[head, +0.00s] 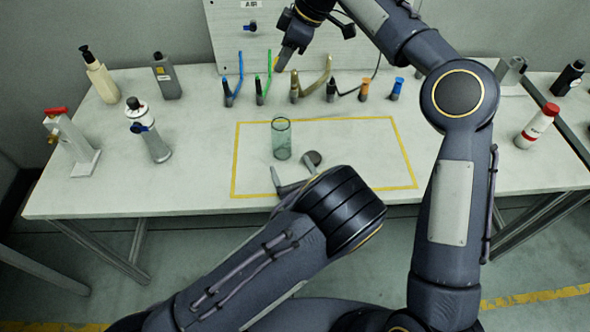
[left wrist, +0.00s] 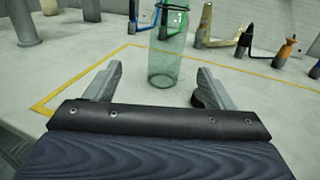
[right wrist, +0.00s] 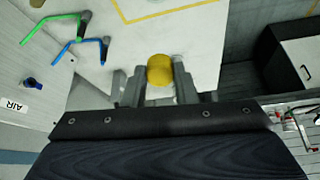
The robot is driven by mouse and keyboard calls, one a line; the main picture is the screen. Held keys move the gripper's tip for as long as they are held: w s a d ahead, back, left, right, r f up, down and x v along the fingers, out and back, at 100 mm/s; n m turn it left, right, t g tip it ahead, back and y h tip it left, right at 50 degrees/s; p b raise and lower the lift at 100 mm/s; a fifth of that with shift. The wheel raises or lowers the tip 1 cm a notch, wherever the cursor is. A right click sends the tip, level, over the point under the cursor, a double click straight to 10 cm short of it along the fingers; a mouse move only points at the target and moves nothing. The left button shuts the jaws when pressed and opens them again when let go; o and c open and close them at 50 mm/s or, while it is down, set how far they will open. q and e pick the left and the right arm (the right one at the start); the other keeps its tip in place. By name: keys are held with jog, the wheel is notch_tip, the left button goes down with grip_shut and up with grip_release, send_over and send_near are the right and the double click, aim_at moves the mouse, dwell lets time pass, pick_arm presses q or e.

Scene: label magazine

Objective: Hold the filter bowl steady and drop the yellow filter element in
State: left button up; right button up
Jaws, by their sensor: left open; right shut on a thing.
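The filter bowl (head: 281,140) is a clear greenish cylinder. It stands upright on the table inside the yellow outline, and it also shows in the left wrist view (left wrist: 166,62). My left gripper (head: 293,167) is open in front of the bowl, low over the table. In the left wrist view its fingers (left wrist: 160,78) point toward the bowl, which stands beyond and between them. My right gripper (right wrist: 159,80) is shut on the yellow filter element (right wrist: 160,69).
A row of colored hooked tools (head: 262,90) stands behind the outline. Bottles (head: 100,75) and a red-topped stand (head: 72,140) are at the left, a red-and-white canister (head: 537,125) at the right. A small dark round thing (head: 313,157) is beside my left gripper. The outlined area (head: 370,150) is mostly clear.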

aim_at(285, 145)
pick_arm(q)
jog(key=shift+d+f+m+h, duration=0.2)
jog(key=shift+d+m+h, duration=0.1)
jog(key=shift+d, duration=0.05)
jog(key=shift+w, duration=0.35)
jog(key=x, duration=1.1)
jog(key=shift+w+r, duration=0.1)
jog(key=shift+r, duration=0.1)
jog(key=shift+c, duration=0.3)
jog(key=c, duration=1)
jog(key=shift+c, duration=0.2)
pick_arm(e)
notch_tip(285, 145, down, 13)
jog(key=o, duration=1)
